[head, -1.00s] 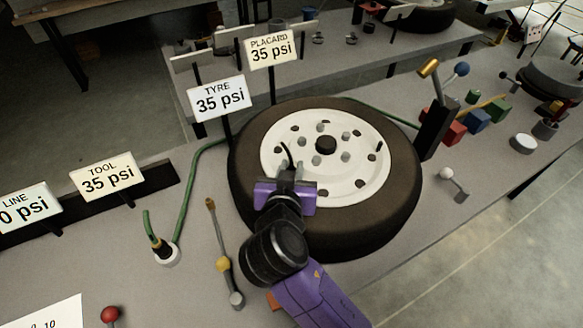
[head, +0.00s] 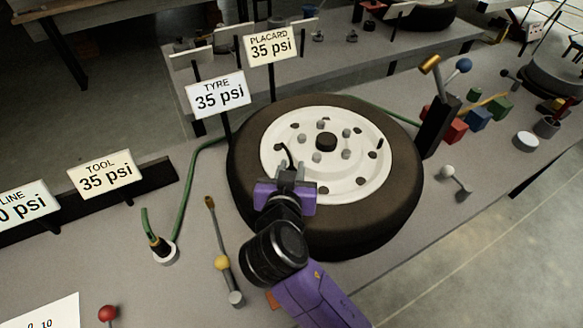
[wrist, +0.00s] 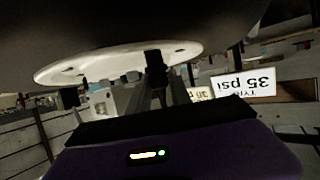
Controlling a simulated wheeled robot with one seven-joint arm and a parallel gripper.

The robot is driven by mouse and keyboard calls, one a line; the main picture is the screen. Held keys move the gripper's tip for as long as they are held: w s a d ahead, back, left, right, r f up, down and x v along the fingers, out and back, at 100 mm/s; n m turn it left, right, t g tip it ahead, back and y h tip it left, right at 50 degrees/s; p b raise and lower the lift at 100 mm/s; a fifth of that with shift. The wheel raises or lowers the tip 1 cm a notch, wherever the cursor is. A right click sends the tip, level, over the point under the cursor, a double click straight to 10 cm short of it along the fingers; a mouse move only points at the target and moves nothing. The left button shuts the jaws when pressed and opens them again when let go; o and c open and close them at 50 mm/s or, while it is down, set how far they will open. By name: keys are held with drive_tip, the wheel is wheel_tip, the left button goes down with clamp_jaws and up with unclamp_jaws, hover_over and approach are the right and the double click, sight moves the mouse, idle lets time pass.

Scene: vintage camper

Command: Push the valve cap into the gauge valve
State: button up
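A tyre with a white wheel (head: 372,188) lies flat on the bench. My gripper (head: 288,172) is over the near left part of the wheel, pointing at the hub. A thin black curved stem (head: 287,153) shows just beyond the fingers; I cannot tell whether it is the valve or touches them. The valve cap is not recognisable in either view, and I cannot pick out the gauge valve for sure.
Signs reading 35 psi stand behind the tyre, including TYRE (head: 218,95) and PLACARD (head: 270,45). A green hose (head: 186,185) and a yellow-ball lever (head: 222,263) lie left of it. Coloured blocks (head: 477,119) and a dark post (head: 436,125) stand at right.

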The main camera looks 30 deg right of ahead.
drive_tip(key=o, duration=0.3)
drive_tip(key=shift+o, duration=0.2)
drive_tip(key=shift+b+v, duration=0.55)
drive_tip(key=shift+v, duration=3.35)
